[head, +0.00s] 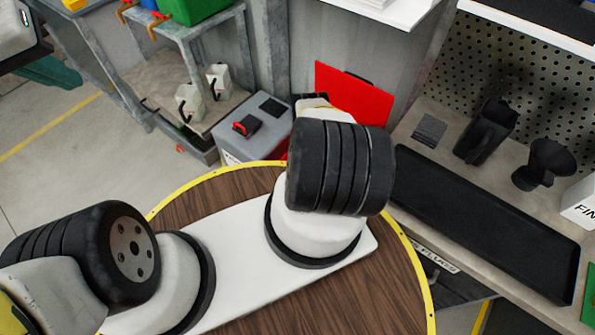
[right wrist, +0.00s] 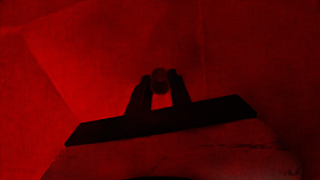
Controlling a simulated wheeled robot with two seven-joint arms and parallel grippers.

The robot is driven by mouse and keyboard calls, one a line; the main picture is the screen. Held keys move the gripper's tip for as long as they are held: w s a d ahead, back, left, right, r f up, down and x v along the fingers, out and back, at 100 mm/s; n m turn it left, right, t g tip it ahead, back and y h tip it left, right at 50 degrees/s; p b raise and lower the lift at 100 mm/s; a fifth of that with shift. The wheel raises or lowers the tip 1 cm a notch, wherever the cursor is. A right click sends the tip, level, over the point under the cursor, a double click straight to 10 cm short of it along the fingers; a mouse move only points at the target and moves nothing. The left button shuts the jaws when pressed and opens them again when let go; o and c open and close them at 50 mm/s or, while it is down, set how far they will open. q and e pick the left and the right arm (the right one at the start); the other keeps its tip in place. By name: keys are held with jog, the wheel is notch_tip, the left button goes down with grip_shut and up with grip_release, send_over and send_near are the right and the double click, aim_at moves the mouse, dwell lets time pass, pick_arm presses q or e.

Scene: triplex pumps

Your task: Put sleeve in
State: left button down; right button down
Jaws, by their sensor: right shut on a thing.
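In the right wrist view my right gripper (right wrist: 161,84) is shut on a small rounded thing, which looks like the sleeve (right wrist: 161,75). It shows only as a dark shape in red gloom between the fingertips. In the head view my right arm reaches up toward a red panel, and the right gripper is hidden. My left arm is at the lower left of the head view; its fingers cannot be made out. No pump can be made out in either view.
An upright red panel (head: 372,98) stands at a bench. A long black tray (head: 488,240) lies on the right bench, near dark holders (head: 487,131) and a dark funnel-like cup (head: 544,163). A grey-topped box (head: 252,124) and metal rack (head: 188,36) stand behind. Open floor lies left.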

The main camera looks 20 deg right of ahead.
jog(key=shift+f, duration=0.55)
jog(key=c, duration=1.2)
grip_release()
notch_tip(320, 180, up, 12)
jog(key=shift+r, duration=0.1)
